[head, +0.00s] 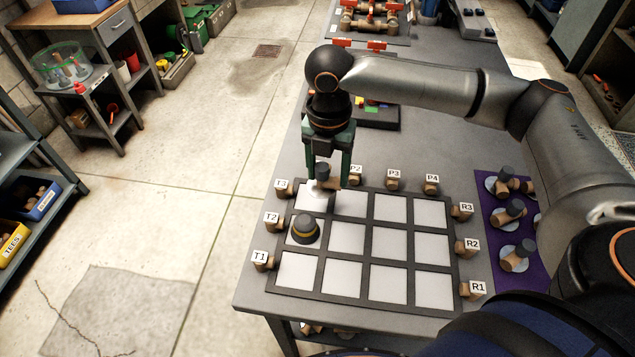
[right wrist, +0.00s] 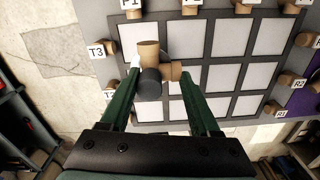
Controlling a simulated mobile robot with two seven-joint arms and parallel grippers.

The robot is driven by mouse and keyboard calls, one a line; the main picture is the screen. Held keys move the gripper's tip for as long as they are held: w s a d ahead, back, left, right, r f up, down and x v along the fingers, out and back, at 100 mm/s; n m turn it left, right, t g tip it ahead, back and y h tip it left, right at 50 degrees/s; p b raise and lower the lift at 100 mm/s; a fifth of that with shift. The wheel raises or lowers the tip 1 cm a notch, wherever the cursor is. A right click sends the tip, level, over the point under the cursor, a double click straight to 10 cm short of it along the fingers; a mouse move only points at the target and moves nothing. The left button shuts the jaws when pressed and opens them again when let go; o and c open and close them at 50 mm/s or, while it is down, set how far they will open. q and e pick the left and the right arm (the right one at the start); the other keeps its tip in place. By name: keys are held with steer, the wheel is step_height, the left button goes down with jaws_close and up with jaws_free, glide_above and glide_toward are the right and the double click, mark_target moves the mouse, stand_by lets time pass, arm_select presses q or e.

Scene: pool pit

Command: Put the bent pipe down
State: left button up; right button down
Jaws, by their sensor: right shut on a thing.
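My right gripper (head: 326,176) is shut on the bent pipe (head: 330,184), a copper elbow with a dark grey knob. It is over the far-left part of the gridded board (head: 356,258), by the top-row cells near T3. Whether the pipe touches the board is hard to tell. In the right wrist view the bent pipe (right wrist: 149,56) sits between the green fingers (right wrist: 160,76), one copper arm pointing up the picture and one to the right. The fingers hide part of it in the head view. My left gripper is out of view.
Labelled copper stubs such as R2 (head: 467,247) line the board's edges. Other visible cells are empty. A purple mat (head: 485,212) with several pipe pieces lies right. A dark tray (head: 382,119) stands behind.

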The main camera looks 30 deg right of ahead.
mark_target(318, 184)
steer(key=w+f, duration=0.1)
steer(key=f, duration=0.1)
steer(key=w+f, duration=0.1)
steer(key=shift+w+a+f, duration=0.15)
steer(key=shift+w+a, duration=0.1)
steer(key=shift+w, duration=0.1)
steer(key=shift+w+f, duration=0.15)
steer(key=shift+f, duration=1.5)
steer(key=shift+c, duration=0.6)
jaws_free()
steer(key=shift+f, duration=0.15)
step_height(318, 184, up, 12)
steer(key=shift+a+r, duration=0.1)
steer(key=shift+r, duration=0.05)
